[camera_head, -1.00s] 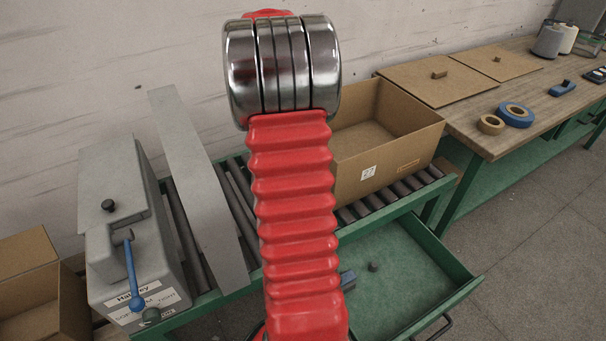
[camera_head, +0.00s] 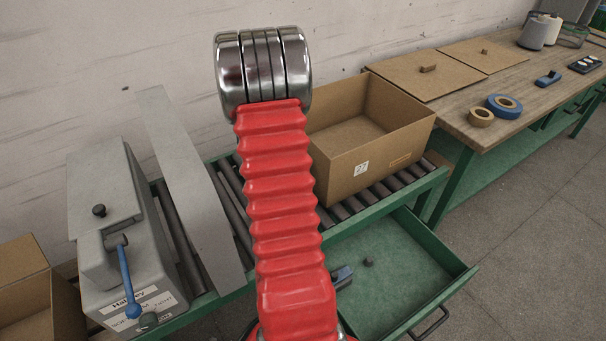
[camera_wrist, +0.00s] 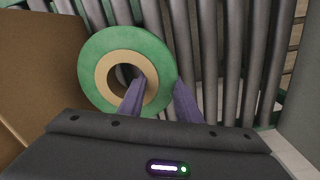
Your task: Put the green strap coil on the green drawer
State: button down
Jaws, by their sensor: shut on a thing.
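The green strap coil (camera_wrist: 99,66), a green ring with a tan core, shows in the wrist view above the rollers, beside a cardboard wall. My gripper (camera_wrist: 160,84) is shut on the coil's ring, one finger at the core hole and the other at the outer right side. In the head view, my red arm hides the coil and the gripper. The green drawer (camera_head: 388,292) is pulled out below the roller conveyor. A small dark knob-like thing (camera_head: 369,262) and a blue-grey item (camera_head: 342,277) lie in it near its left side.
An open cardboard box (camera_head: 340,172) stands on the conveyor (camera_head: 408,180), right of my arm. A grey panel (camera_head: 190,185) and a grey case with a blue lever (camera_head: 122,285) stand at the left. The wooden bench (camera_head: 470,128) at the right holds tape rolls.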

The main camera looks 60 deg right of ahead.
jog(key=shift+f, duration=0.1)
jog(key=shift+f, duration=3.1)
jog(key=shift+f, duration=1.85)
jog(key=c, duration=1.3)
grip_release()
jog(key=shift+f, duration=0.1)
notch_tip(320, 180, up, 12)
jog(key=shift+r, duration=0.1)
